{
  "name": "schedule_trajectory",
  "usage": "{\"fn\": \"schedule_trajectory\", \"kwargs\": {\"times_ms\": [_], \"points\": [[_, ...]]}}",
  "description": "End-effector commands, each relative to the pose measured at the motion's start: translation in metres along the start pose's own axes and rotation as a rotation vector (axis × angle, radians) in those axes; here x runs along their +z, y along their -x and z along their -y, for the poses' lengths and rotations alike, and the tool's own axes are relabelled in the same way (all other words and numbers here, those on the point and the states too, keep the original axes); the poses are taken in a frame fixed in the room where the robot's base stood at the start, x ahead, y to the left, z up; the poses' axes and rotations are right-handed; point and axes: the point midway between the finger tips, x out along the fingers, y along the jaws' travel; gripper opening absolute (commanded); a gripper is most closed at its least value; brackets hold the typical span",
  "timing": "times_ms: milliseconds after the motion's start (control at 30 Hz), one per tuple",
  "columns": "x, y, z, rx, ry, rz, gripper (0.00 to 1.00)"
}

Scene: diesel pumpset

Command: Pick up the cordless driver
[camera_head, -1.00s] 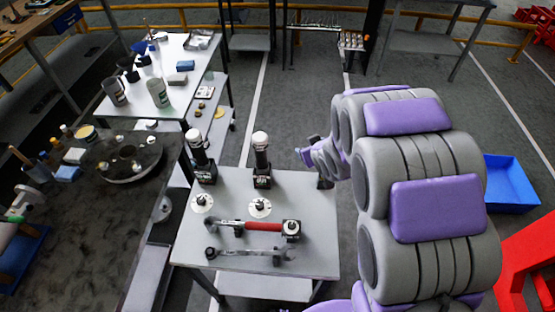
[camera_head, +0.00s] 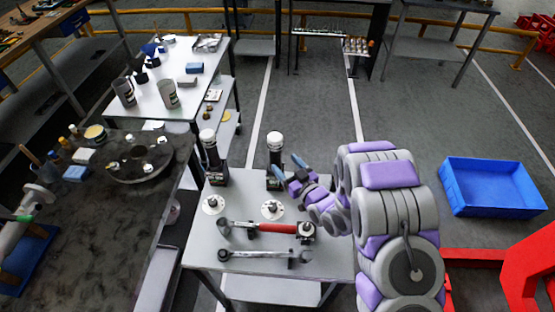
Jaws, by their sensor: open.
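Two black upright tools with white round tops, which look like cordless drivers, stand at the back of the small grey table (camera_head: 200,262). One driver (camera_head: 274,152) is at the back middle, and the other driver (camera_head: 211,157) is at the back left corner. I cannot tell which one the task means. My gripper (camera_head: 288,166) is open and empty, with its two blue-grey fingers spread just right of the middle driver. One finger overlaps the driver's lower part in the picture; I cannot tell whether they touch.
A red-handled tool (camera_head: 270,228) and a wrench (camera_head: 262,255) lie at the table's front. A dark workbench (camera_head: 85,220) is at left. A blue bin (camera_head: 492,187) stands on the floor at right, near a red frame (camera_head: 530,265).

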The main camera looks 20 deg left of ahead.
Motion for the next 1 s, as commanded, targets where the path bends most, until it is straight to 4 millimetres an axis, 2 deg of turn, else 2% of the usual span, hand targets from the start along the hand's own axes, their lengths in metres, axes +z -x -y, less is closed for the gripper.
{"fn": "schedule_trajectory", "kwargs": {"times_ms": [100, 267, 800, 1000], "points": [[0.003, -0.001, 0.009, -0.015, -0.016, -0.033, 0.72], [0.001, -0.009, 0.01, -0.021, -0.021, -0.051, 0.72], [0.0, -0.073, 0.013, -0.018, -0.019, -0.045, 0.72], [-0.001, -0.074, 0.011, -0.018, -0.02, -0.046, 0.72]]}}
